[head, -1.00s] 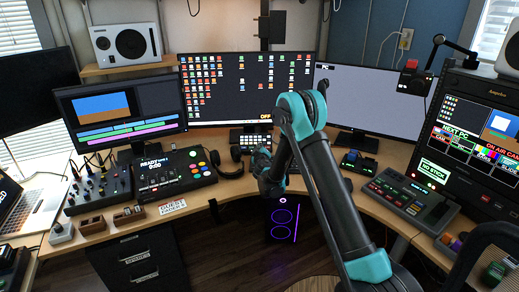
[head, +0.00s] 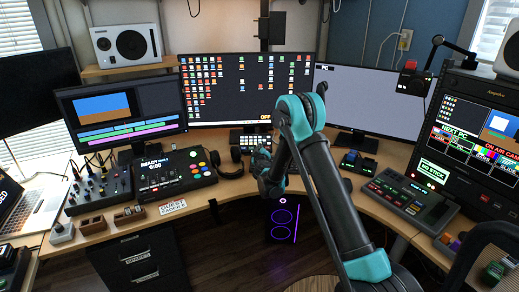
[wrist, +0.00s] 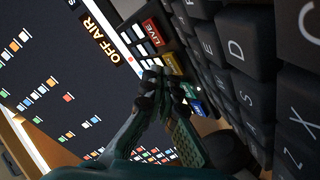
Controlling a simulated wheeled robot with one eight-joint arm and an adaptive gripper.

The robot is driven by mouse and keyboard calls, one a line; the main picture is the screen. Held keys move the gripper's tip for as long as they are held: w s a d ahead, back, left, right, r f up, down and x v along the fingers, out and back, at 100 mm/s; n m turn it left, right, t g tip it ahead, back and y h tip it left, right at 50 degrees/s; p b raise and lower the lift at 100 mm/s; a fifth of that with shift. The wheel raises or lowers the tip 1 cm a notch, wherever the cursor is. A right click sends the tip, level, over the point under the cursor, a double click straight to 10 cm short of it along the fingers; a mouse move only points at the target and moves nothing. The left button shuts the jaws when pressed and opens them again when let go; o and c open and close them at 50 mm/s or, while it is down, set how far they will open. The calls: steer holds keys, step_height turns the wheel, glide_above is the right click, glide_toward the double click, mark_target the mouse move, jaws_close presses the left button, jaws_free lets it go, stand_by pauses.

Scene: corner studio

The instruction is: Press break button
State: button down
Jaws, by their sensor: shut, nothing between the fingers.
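In the wrist view, a row of coloured keys runs along the small keypad: a red key (wrist: 152,33) marked LIVE, a yellow key (wrist: 173,63), then blue and green ones (wrist: 196,107). The yellow key's lettering is too small to read surely, so I cannot confirm which is the break button. My gripper (wrist: 155,76) is shut and empty, its tips close beside the yellow key. I cannot tell whether they touch it. In the head view, my gripper (head: 263,162) is low over the desk, just in front of the keypad (head: 250,138).
Large dark keyboard keys (wrist: 245,55) fill the right of the wrist view. Headphones (head: 230,165) lie left of my gripper. A monitor (head: 245,88) with an OFF sign stands behind the keypad. A button console (head: 180,172) is left, a switcher panel (head: 408,195) right.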

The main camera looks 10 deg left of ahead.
steer(key=shift+w+d+f, duration=0.1)
steer(key=shift+w+f, duration=0.2)
steer(key=shift+f, duration=0.05)
stand_by(0.6)
steer(key=shift+s+d, duration=0.1)
steer(key=shift+s, duration=0.1)
stand_by(0.3)
steer(key=shift+s+r, duration=0.1)
steer(key=shift+r, duration=0.05)
steer(key=shift+s+r, duration=0.25)
steer(key=shift+s+d+r, duration=0.1)
steer(key=shift+s+r, duration=0.65)
steer(key=shift+r, duration=0.25)
steer(key=shift+s+r, duration=0.7)
steer(key=shift+r, duration=0.3)
